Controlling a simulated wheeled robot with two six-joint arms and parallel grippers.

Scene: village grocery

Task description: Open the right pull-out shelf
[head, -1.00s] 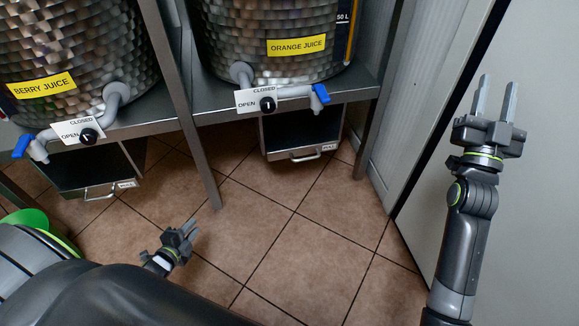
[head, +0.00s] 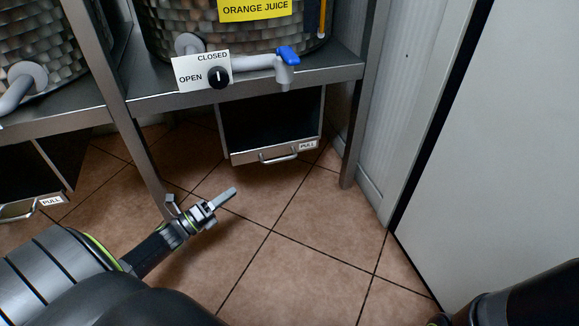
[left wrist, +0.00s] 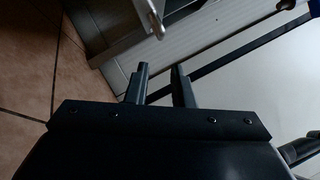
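The right pull-out shelf (head: 245,156) hangs under the table below the orange juice barrel. It has a metal front, a dark interior, a PULL label and a bar handle (head: 280,157). My left gripper (head: 226,197) is low over the floor, below and left of that handle and apart from it. In the left wrist view its two fingers (left wrist: 158,78) are spread with nothing between them. A metal edge at the top of that view cannot be clearly identified. My right gripper is out of view; only part of an arm shows at lower right.
The metal table (head: 320,75) has a leg just behind my left gripper and another right of the shelf. A tap with a blue lever (head: 288,54) overhangs above. Another pull-out shelf (head: 20,207) is at left. A white panel (head: 480,150) stands right. Tiled floor in front is clear.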

